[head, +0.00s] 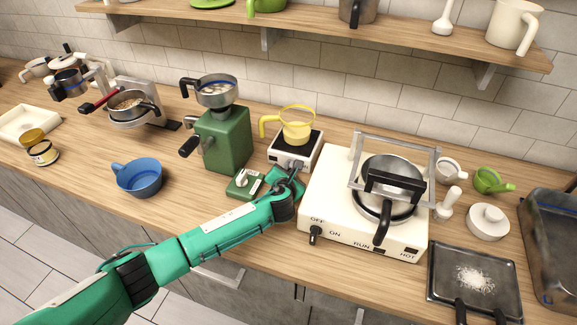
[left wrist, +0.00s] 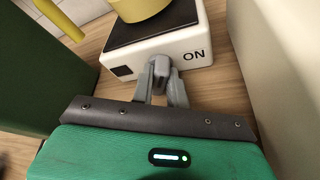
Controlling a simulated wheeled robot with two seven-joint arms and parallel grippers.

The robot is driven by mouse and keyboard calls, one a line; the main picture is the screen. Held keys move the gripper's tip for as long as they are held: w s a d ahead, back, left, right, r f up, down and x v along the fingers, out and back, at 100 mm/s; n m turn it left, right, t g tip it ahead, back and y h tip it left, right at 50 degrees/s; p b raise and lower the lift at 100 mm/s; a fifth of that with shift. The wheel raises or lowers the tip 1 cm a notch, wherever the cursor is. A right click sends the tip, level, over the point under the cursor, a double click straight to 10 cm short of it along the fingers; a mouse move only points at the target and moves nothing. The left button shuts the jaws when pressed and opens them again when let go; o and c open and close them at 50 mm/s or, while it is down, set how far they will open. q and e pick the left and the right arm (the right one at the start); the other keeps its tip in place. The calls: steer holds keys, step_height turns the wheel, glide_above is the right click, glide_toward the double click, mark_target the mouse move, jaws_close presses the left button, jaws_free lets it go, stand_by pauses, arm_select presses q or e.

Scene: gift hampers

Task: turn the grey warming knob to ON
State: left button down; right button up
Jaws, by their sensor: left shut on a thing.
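The grey warming knob (left wrist: 160,66) is on the front face of the small white warmer (left wrist: 206,47), with the word ON to its right in the left wrist view. My left gripper (left wrist: 161,84) is shut on the knob, one finger on each side of it. In the head view my left gripper (head: 291,174) is at the front of the white warmer (head: 305,157) and hides the knob. A yellow cup (head: 297,132) stands on the warmer's dark plate. My right gripper is not in view.
A green grinder (head: 222,142) stands close on the left, and a small green box (head: 243,187) with a white knob sits by the gripper. A white stove (head: 316,200) with a pot (head: 391,172) is close on the right. A blue bowl (head: 138,178) is farther left.

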arm_select(q)
steer(key=c, duration=1.4)
jaws_free()
step_height(320, 180, up, 20)
steer(key=shift+f+b, duration=0.1)
steer(key=shift+b, duration=1)
